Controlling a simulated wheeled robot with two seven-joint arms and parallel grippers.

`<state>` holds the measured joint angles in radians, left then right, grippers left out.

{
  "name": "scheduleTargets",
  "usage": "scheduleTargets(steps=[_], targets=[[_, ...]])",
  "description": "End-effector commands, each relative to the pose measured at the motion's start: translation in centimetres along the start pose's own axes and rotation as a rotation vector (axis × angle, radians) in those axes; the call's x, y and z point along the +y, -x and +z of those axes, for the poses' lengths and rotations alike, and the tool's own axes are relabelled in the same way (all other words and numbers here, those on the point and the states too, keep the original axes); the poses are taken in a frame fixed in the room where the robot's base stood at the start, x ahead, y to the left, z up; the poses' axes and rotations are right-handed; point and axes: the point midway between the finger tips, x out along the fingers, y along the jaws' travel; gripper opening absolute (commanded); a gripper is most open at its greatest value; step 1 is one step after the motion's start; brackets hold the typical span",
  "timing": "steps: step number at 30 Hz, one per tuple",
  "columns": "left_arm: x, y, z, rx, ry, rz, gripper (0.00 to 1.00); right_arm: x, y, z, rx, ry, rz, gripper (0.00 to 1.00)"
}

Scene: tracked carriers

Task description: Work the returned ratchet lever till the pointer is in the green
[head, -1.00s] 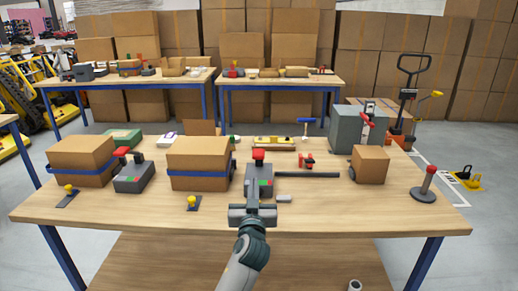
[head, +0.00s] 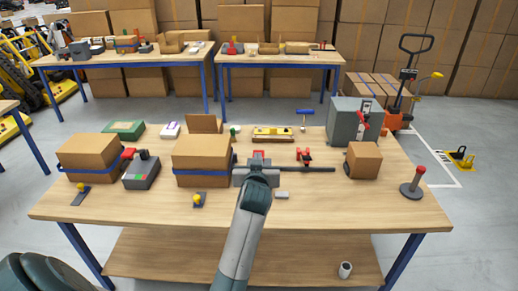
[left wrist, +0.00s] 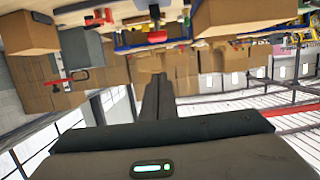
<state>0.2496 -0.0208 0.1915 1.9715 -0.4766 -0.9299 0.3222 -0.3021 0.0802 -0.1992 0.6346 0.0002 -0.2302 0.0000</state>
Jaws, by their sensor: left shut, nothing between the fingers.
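My left gripper (head: 256,176) is shut with nothing in it, over the middle of the front table (head: 330,220). It stands in front of a ratchet device and hides most of it; only its red lever grip (head: 258,153) shows just beyond the gripper. The red grip also shows in the left wrist view (left wrist: 157,36), ahead of the shut fingers (left wrist: 158,100); I cannot tell whether they touch. A similar grey ratchet box (head: 141,173) with a red grip and a red and green face sits between the two cartons. The middle device's pointer is hidden. My right gripper is out of view.
Cartons stand left (head: 90,158), centre (head: 202,160) and right (head: 363,160). A grey cabinet (head: 352,122) and a red-topped post (head: 412,182) are on the right. A dark bar (head: 305,169) lies beside the gripper. The table's front strip is mostly clear.

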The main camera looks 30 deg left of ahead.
Motion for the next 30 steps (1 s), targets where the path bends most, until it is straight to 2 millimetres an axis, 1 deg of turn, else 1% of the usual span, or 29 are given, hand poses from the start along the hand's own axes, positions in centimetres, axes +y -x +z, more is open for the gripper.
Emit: scheduleTargets(steps=[1,4,17,23,30], targets=[[0.0,0.1,-0.2,-0.004,0.0,0.001,0.0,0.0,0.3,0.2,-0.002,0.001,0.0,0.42],[0.1,0.1,-0.2,-0.007,-0.002,0.002,0.0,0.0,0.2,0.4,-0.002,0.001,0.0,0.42],[0.1,-0.2,-0.2,-0.007,-0.001,0.002,0.0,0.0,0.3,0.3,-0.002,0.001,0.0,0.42],[0.1,-1.5,-0.3,-0.008,-0.003,0.002,0.0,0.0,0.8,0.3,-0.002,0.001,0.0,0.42],[0.1,-4.5,-0.4,-0.008,-0.003,0.001,0.0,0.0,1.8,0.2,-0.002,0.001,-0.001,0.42]])
